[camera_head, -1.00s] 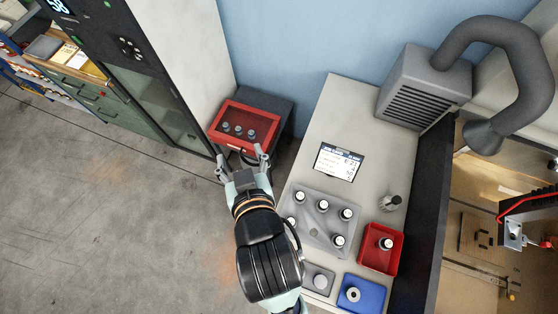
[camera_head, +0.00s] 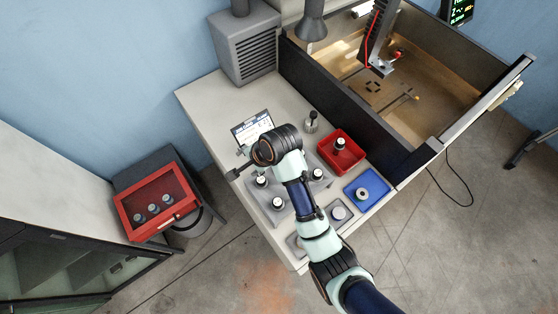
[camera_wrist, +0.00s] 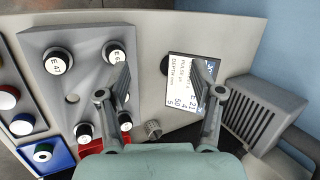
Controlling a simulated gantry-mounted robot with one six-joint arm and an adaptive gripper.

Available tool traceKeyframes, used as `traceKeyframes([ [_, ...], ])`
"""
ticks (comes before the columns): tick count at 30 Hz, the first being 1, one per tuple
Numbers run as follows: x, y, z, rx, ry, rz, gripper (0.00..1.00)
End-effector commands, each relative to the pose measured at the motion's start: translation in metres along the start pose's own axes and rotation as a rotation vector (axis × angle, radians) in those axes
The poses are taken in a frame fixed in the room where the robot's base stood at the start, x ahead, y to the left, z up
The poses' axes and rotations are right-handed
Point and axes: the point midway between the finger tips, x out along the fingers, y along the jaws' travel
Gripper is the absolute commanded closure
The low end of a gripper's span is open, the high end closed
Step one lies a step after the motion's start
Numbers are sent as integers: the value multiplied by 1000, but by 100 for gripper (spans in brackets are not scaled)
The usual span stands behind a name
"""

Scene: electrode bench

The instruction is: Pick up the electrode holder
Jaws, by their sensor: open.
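Several capped pieces with black rims and white tops, which look like electrode holders, sit in a grey tray (camera_wrist: 90,80). Two in the wrist view have tops with partly legible "E" labels: one (camera_wrist: 58,63) at the left and another (camera_wrist: 115,52) beside my left finger. In the head view, one such piece (camera_head: 274,201) stands at the tray's front. Which piece is meant, I cannot tell. My gripper (camera_wrist: 160,84) is open and empty above the bench, between tray and display screen (camera_wrist: 185,100). In the head view, my arm hides part of the tray.
A red bin (camera_head: 328,143) holds another capped piece (camera_head: 340,143). A blue tray (camera_head: 380,182) holds a ring-like piece. A small metal stand (camera_head: 312,125) stands behind. A grey vented box (camera_head: 248,48) and a dark-walled tank (camera_head: 335,95) border the bench. A red case (camera_head: 145,225) stands left.

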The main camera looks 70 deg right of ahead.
Motion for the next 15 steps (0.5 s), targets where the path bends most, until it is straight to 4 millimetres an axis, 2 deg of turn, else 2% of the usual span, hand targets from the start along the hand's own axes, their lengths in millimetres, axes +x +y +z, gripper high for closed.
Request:
traceKeyframes([
  [1,18,18,-41,208,-1,46,34],
  [3,28,41,-85,503,-9,108,34],
  [6,33,66,-124,799,-16,168,34],
  [9,33,77,-138,927,-18,194,34],
  [12,33,78,-139,946,-19,199,34],
  [15,41,79,-138,943,-19,199,34],
])
